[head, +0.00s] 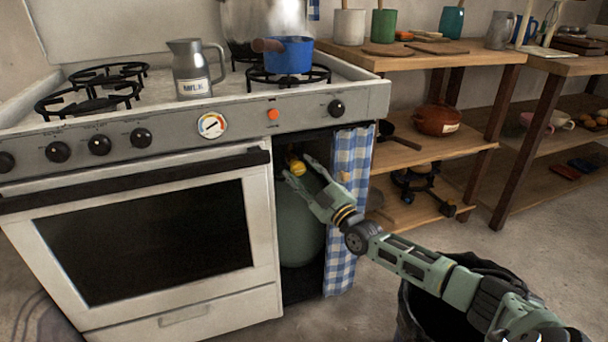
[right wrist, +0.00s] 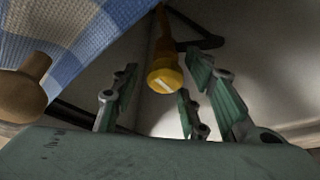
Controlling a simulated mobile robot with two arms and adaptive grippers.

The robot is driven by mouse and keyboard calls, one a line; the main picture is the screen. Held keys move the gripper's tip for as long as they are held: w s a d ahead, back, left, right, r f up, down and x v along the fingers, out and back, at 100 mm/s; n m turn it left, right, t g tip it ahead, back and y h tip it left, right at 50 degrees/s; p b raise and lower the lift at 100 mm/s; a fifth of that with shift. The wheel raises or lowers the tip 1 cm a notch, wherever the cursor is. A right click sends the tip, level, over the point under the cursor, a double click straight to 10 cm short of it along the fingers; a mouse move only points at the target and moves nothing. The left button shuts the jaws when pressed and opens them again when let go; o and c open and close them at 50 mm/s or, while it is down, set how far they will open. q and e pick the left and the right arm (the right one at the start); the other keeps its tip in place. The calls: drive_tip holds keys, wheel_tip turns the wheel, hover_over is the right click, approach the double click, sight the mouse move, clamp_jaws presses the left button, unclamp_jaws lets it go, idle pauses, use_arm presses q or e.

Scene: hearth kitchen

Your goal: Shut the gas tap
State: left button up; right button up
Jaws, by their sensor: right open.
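The gas tap is a yellow knob (head: 295,164) on top of the green gas bottle (head: 299,228), inside the open compartment at the right of the stove. In the right wrist view the yellow knob (right wrist: 165,78) shows a pale bar on its face. My right gripper (head: 296,169) reaches into the compartment with its fingers apart around the knob's area. In the right wrist view my right gripper (right wrist: 165,95) is open, with the knob ahead between the fingers; I cannot tell whether they touch it. My left gripper is not in view.
A blue checked curtain (head: 346,205) hangs at the compartment's right side. A steaming blue pot (head: 290,57) and a milk jug (head: 190,70) stand on the stove (head: 140,299). A dark bin (head: 415,310) stands under my right arm. Wooden shelves (head: 425,155) are at right.

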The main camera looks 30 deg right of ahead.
drive_tip(key=c, duration=1)
